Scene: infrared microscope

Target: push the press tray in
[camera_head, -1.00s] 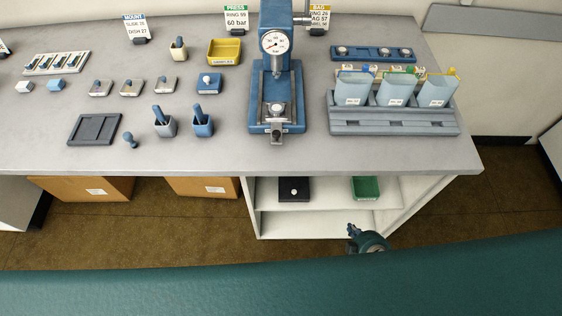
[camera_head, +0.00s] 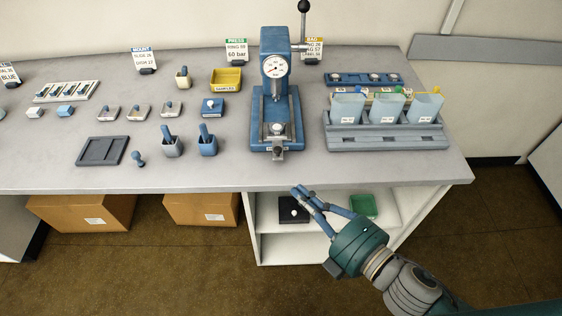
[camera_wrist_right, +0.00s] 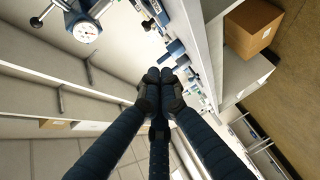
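The blue press (camera_head: 268,105) with a round gauge (camera_head: 275,66) stands at the back middle of the bench. Its press tray (camera_head: 278,148) sticks out at the front of the base, with a small metal part (camera_head: 278,128) on it. My right gripper (camera_head: 300,193) is in front of the bench edge, below and apart from the tray. In the right wrist view its fingertips (camera_wrist_right: 160,76) are together with nothing between them. The press gauge (camera_wrist_right: 86,30) shows there at upper left. My left gripper is not in view.
A grey rack (camera_head: 385,138) with light blue cups stands right of the press. Blue holders (camera_head: 207,147), a yellow tray (camera_head: 226,79) and small parts are left of it. The bench strip before the press is clear. A shelf (camera_head: 285,245) is under the bench.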

